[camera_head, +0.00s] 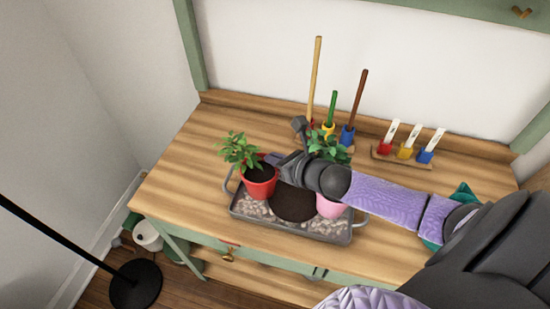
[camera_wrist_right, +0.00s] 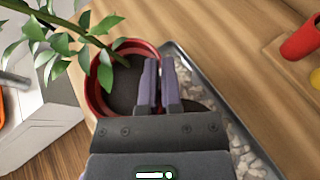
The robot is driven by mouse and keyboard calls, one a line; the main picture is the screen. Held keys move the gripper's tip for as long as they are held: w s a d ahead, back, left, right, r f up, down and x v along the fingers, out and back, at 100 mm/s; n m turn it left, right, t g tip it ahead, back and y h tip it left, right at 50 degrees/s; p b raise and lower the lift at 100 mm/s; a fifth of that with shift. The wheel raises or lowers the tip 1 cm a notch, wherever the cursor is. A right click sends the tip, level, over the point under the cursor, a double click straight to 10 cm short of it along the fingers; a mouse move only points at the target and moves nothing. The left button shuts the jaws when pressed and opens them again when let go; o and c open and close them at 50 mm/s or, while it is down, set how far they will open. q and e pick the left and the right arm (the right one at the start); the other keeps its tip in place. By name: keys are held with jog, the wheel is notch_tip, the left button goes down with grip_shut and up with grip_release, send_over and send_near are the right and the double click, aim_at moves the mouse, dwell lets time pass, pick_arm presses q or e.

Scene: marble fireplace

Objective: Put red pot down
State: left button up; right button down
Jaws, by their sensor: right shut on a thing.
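The red pot (camera_head: 260,188) holds dark soil and a leafy plant. In the head view it is at the left end of a grey tray (camera_head: 345,238) with pebbles. I cannot tell whether its base touches the tray or hangs just above it. My right gripper (camera_head: 274,159) reaches in from the right over the tray and is shut on the pot's rim. In the right wrist view, the fingers (camera_wrist_right: 161,85) close at the right side of the red pot (camera_wrist_right: 97,88). The pot looks about upright. My left gripper is not in view.
A pink pot (camera_head: 329,208) with a plant stands at the tray's right, partly under my right arm. A dark round patch (camera_head: 293,204) lies mid-tray. Handled tools in coloured cups (camera_head: 347,136) and a small rack (camera_head: 402,160) stand behind. The wooden tabletop (camera_head: 185,170) is clear at left.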

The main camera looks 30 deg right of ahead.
jog(key=c, duration=0.8)
grip_release()
jog(key=shift+r, duration=0.15)
jog(key=p+v, duration=0.5)
jog(key=v, duration=0.7)
